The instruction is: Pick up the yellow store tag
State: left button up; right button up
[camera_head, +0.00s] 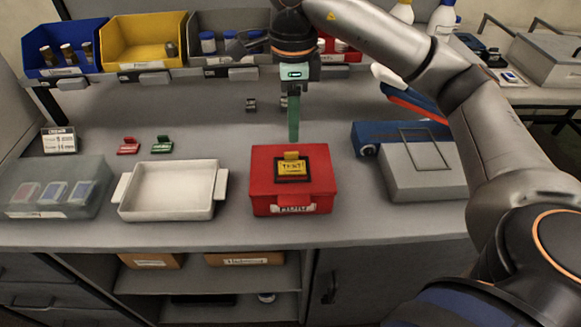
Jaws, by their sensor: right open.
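The yellow store tag (291,167) sits in a dark frame on top of a red box (262,184), with a raised tab at its back edge. The box stands on the grey bench near its front edge. My right gripper (294,136) points straight down above and slightly behind the tag. Its green fingers appear end-on to one another, so the gap between them is hard to see. It is open, nothing shows in it, and it looks clear of the tag. My left gripper is not in view.
A white tray (170,190) stands left of the box, with red (128,146) and green (162,145) tags behind it. A clear case (57,190) is at far left. A grey-and-blue box (425,170) stands right. Coloured bins (145,55) line the back.

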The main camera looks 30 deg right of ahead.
aim_at(291, 152)
jog(key=shift+w+a+f, duration=0.1)
jog(key=shift+f, duration=3.25)
jog(key=shift+c, duration=0.3)
grip_shut()
